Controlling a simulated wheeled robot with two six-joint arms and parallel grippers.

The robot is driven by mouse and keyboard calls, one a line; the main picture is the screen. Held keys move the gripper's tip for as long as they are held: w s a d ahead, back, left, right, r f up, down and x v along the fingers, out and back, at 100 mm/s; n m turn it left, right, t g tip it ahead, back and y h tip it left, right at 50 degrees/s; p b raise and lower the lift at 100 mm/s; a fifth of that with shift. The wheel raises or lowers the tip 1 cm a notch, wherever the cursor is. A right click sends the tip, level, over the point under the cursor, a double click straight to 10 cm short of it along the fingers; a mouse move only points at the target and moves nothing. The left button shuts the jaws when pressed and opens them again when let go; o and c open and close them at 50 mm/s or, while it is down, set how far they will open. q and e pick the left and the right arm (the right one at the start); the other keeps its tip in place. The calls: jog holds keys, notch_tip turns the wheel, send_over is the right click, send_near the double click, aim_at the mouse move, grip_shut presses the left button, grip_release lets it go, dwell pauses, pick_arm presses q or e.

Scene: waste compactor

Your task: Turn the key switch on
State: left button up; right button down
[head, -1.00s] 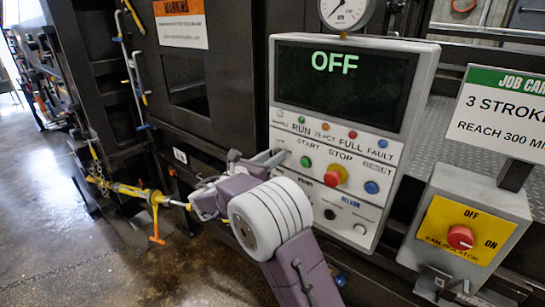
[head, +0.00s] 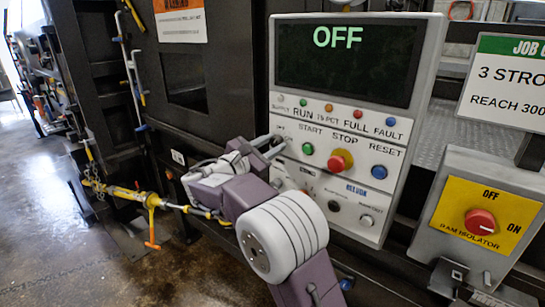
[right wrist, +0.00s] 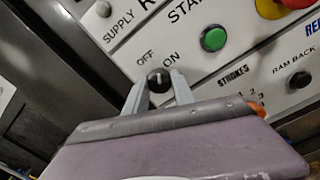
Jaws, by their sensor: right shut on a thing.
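The key switch (right wrist: 158,77) is a small dark round knob with a pale line on its face, below the OFF and ON labels in the right wrist view. The pale line points roughly up in that picture; which label it is set to is hard to tell. My right gripper (right wrist: 158,88) is shut on the knob, one grey finger on either side. In the head view my right gripper (head: 271,146) is at the left edge of the control panel (head: 436,45) and hides the knob. The panel's screen (head: 345,70) reads OFF. My left gripper is not in view.
Right of the key switch are the green START button (head: 308,149), red STOP button (head: 340,161) and blue RESET button (head: 379,171). A ram isolator box (head: 445,245) with a red knob stands at the right. A yellow bar (head: 130,192) lies left of my arm.

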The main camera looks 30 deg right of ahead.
jog(key=m+b, duration=0.3)
jog(key=shift+f, duration=0.25)
jog(key=shift+r+m+b, duration=0.15)
jog(key=shift+m+b, duration=0.85)
jog(key=shift+m, duration=0.1)
jog(key=shift+r, duration=0.1)
jog(key=c, duration=1.1)
grip_release()
jog(key=shift+o, duration=0.2)
jog(key=b+v, duration=0.1)
jog(key=v, duration=0.8)
jog(key=shift+w, duration=0.1)
